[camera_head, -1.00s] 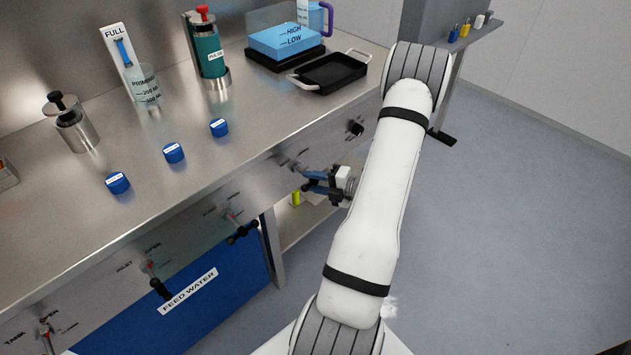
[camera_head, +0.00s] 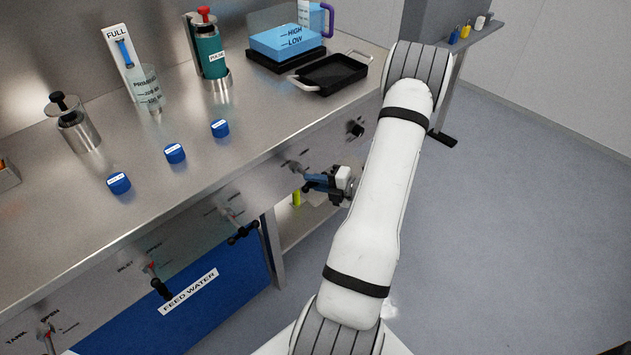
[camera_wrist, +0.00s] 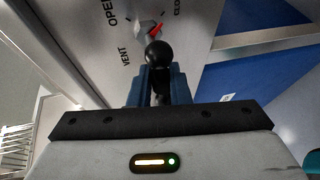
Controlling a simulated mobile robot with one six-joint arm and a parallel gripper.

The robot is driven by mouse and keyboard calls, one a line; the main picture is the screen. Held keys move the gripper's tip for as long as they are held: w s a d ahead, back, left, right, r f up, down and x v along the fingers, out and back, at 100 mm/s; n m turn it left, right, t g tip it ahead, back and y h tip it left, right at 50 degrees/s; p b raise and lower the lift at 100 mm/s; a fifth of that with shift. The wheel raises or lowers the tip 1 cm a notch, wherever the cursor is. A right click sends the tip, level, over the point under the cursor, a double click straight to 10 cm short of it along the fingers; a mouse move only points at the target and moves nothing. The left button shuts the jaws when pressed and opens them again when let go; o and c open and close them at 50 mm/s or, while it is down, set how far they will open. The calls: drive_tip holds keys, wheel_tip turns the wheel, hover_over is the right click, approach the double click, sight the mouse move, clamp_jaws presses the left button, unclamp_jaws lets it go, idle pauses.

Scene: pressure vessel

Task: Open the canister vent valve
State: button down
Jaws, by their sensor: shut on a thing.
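The vent valve shows in the wrist view, with a black ball-ended handle (camera_wrist: 159,54) and a grey hub (camera_wrist: 147,29) with a red marker. The panel around it reads OPEN, VENT and a partly cut-off CLOSED. The red marker lies on the CLOSED side of the hub. My gripper (camera_wrist: 160,85), with blue fingers, is shut on the handle; the ball end stands out between the fingertips. In the head view my gripper (camera_head: 312,180) is at the bench's front panel, and the handle is mostly hidden by the fingers.
Other valves line the front panel, including one with a black handle (camera_head: 242,233) left of my gripper and the inlet valve (camera_head: 158,284). The bench top (camera_head: 120,150) overhangs nothing visible near my fingers. Blue caps (camera_head: 174,153) and a black tray (camera_head: 333,73) stand on it. The floor right is clear.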

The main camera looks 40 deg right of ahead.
drive_tip(key=n+h, duration=0.2)
drive_tip(key=n, duration=0.1)
drive_tip(key=shift+s+f+g, duration=0.1)
drive_tip(key=shift+f+g, duration=0.2)
drive_tip(key=shift+g, duration=0.1)
drive_tip(key=n+h+b, duration=0.2)
drive_tip(key=n+b, duration=0.1)
drive_tip(key=shift+f+b, duration=0.2)
drive_tip(key=shift+b, duration=0.2)
drive_tip(key=n+h+b, duration=0.1)
drive_tip(key=n+b, duration=0.1)
drive_tip(key=b, duration=0.1)
drive_tip(key=shift+f+h+b, duration=0.1)
drive_tip(key=shift+h+b, duration=0.25)
drive_tip(key=shift+h, duration=0.05)
drive_tip(key=n+h+b, duration=0.1)
drive_tip(key=n+b, duration=0.1)
drive_tip(key=b, duration=0.3)
drive_tip(key=shift+d+h+b, duration=0.1)
drive_tip(key=shift+h+b, duration=0.2)
drive_tip(key=shift+h, duration=0.1)
drive_tip(key=n+h+b, duration=0.1)
drive_tip(key=b, duration=0.2)
drive_tip(key=shift+r, duration=0.3)
drive_tip(key=shift+r+b, duration=0.1)
drive_tip(key=shift+b, duration=0.3)
drive_tip(key=shift+d+r+n, duration=0.1)
drive_tip(key=shift+r+n, duration=0.05)
drive_tip(key=shift+n, duration=0.25)
